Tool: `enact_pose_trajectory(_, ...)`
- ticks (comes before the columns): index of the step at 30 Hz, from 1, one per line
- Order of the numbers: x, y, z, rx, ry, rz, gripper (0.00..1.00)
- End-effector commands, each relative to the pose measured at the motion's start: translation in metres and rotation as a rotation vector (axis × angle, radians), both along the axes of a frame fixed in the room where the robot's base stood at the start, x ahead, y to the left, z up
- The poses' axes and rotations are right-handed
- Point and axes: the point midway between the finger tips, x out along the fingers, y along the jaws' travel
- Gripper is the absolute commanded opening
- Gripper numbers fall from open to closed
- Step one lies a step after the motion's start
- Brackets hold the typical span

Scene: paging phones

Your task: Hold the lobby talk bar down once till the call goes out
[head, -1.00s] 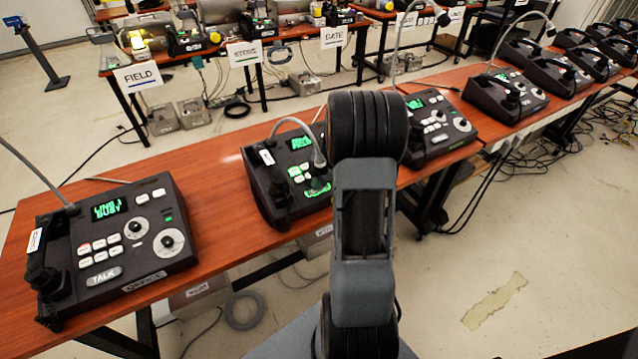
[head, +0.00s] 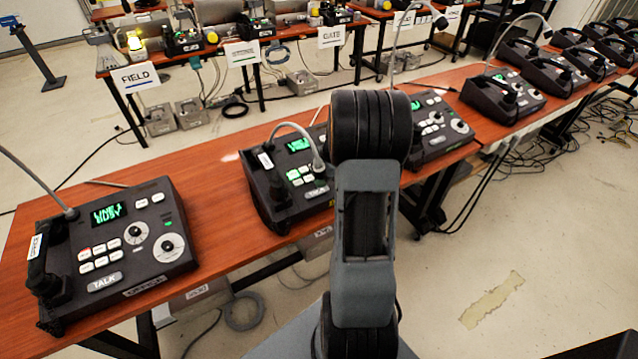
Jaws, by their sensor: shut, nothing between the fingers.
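Several dark desk phones with talk bars stand on the long orange-brown table (head: 225,190). The left phone (head: 150,208) shows a grey TALK bar (head: 104,282), a lit green screen and a front plate that seems to read OFFICE. The middle phone (head: 268,205) has a pale TALK bar (head: 315,192) below its green-lit keys; my arm covers its right side. A third phone (head: 440,150) is partly behind my arm. I cannot read which phone is the lobby one. My gripper does not show; only my upright arm links are in view.
Goosenecks rise from the phones, one (head: 292,127) arching over the middle phone. More phones (head: 502,95) line the table at right. A back table carries equipment and signs such as FIELD (head: 136,77). Cables and boxes lie on the floor; the lower right floor is mostly clear.

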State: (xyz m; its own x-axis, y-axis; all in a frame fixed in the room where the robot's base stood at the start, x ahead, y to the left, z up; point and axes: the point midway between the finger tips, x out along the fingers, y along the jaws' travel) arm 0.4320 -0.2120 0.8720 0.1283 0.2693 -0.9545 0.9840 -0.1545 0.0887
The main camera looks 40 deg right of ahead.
Motion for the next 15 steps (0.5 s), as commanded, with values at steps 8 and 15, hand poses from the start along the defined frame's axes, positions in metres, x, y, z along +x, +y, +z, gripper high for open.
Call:
enact_pose_trajectory(8, -0.001, -0.007, 0.051, -0.006, -0.012, 0.01, 0.0)
enact_pose_trajectory(15, -0.002, -0.012, 0.068, -0.006, -0.014, 0.012, 0.0)
